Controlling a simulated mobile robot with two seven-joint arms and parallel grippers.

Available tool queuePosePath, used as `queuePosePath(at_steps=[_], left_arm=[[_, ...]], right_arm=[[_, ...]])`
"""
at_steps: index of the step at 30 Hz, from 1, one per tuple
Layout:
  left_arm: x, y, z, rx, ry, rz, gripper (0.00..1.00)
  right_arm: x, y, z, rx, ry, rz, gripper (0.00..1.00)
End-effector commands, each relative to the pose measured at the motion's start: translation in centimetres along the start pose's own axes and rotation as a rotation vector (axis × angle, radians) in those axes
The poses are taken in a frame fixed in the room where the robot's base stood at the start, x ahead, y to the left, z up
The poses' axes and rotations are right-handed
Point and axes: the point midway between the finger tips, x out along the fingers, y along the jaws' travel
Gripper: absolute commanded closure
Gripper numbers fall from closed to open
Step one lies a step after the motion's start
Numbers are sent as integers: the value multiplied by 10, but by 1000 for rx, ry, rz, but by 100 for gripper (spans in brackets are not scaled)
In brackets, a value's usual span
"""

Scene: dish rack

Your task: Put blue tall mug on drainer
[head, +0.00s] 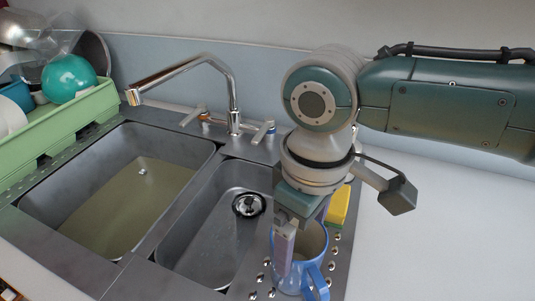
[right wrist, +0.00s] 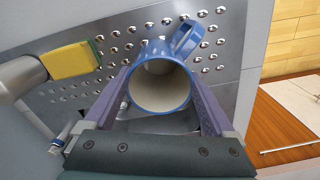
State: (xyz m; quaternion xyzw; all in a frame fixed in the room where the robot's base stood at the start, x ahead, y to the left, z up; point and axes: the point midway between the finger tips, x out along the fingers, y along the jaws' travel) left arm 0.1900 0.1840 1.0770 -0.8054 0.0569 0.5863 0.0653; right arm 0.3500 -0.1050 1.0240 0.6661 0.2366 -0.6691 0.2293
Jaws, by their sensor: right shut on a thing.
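The blue tall mug (head: 310,242) is at the lower middle of the head view, over the dimpled steel drainer (head: 344,243) right of the sinks. It looks upright, with its handle toward the bottom of the picture. My right gripper (head: 294,238) comes from above and is shut on the mug. In the right wrist view, the mug (right wrist: 160,90) lies between the two fingers, its pale mouth facing the camera and its handle pointing up right. Dimpled steel (right wrist: 222,50) shows behind it. I cannot tell whether its base touches the steel. My left gripper is not in view.
A yellow sponge (head: 339,207) stands close behind the mug. The right basin (head: 215,225) and left basin (head: 120,205) lie to the left, with the faucet (head: 233,100) behind. A green dish rack (head: 50,125) holds dishes at the far left. The white counter (head: 440,240) is clear.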

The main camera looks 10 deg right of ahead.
Motion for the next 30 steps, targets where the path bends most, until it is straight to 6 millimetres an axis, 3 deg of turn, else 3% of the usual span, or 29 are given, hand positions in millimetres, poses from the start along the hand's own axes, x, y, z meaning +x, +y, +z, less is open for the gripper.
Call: queuePosePath(at_steps=[1, 2, 4, 14, 24, 30], left_arm=[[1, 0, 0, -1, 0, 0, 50], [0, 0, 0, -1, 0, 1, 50], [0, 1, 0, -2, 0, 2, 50], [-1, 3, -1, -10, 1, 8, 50], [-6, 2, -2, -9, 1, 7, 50], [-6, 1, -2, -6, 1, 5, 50]], right_arm=[[1, 0, 0, 0, 1, 0, 100], [0, 0, 0, 0, 1, 0, 8], [0, 0, 0, 0, 1, 0, 0], [-6, 0, 0, 0, 1, -1, 0], [-70, 0, -1, -1, 4, 1, 0], [-94, 0, 0, 0, 2, 0, 0]])
